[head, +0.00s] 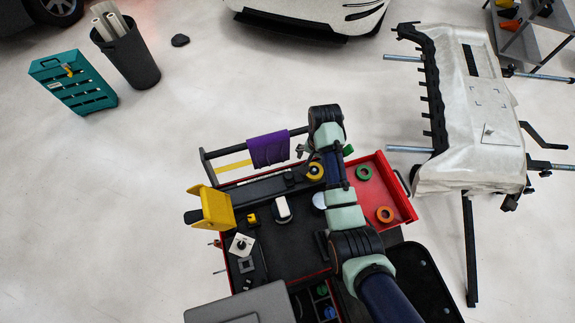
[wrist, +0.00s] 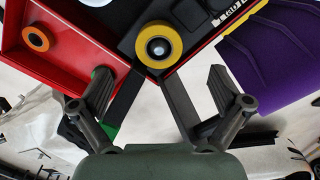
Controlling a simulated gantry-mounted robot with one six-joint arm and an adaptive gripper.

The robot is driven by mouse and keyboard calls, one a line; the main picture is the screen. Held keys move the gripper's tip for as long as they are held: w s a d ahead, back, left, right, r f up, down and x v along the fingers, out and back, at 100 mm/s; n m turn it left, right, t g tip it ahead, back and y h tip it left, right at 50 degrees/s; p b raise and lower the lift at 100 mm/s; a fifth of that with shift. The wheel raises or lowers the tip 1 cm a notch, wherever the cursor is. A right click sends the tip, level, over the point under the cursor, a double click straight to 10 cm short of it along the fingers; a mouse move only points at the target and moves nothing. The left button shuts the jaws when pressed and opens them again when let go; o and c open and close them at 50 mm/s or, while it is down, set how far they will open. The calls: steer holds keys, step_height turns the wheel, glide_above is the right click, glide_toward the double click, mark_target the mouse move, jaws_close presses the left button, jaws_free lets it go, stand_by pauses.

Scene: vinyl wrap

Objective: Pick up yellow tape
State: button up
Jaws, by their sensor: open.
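The yellow tape (head: 315,171) is a round roll at the back edge of the cart top, partly covered by my arm in the head view. In the wrist view the yellow tape (wrist: 143,47) shows fully at top centre, with a dark core and a pale round centre. My gripper (wrist: 160,80) is open and empty, its two dark fingers spread wide. The tape lies beyond the fingertips in the wrist view, about midway between them, apart from both. In the head view my gripper (head: 314,154) is close to the tape, mostly hidden by my wrist.
The red drawer (head: 400,196) holds an orange tape (head: 385,222) and a green tape (head: 363,173). A yellow-ended black tool (head: 216,209) and small items lie on the cart (head: 297,245). Open floor lies left.

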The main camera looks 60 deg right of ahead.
mark_target(314, 170)
steer(key=shift+s+d+f, duration=0.15)
steer(key=shift+s+d, duration=0.05)
steer(key=shift+s, duration=0.05)
steer(key=shift+s+d+f, duration=0.1)
steer(key=shift+s+f, duration=0.1)
steer(key=shift+f, duration=0.85)
steer(key=f, duration=0.1)
steer(key=f+b, duration=0.1)
steer(key=f, duration=0.1)
steer(key=f+b, duration=0.1)
steer(key=f, duration=0.1)
steer(key=shift+w+f, duration=0.15)
steer(key=shift+w, duration=0.2)
steer(key=c, duration=1.2)
steer(key=shift+c, duration=0.2)
steer(key=shift+r, duration=0.2)
step_height(314, 170, up, 20)
steer(key=p, duration=0.7)
steer(key=shift+p, duration=0.35)
steer(key=shift+w+f, duration=0.1)
steer(key=shift+w, duration=0.05)
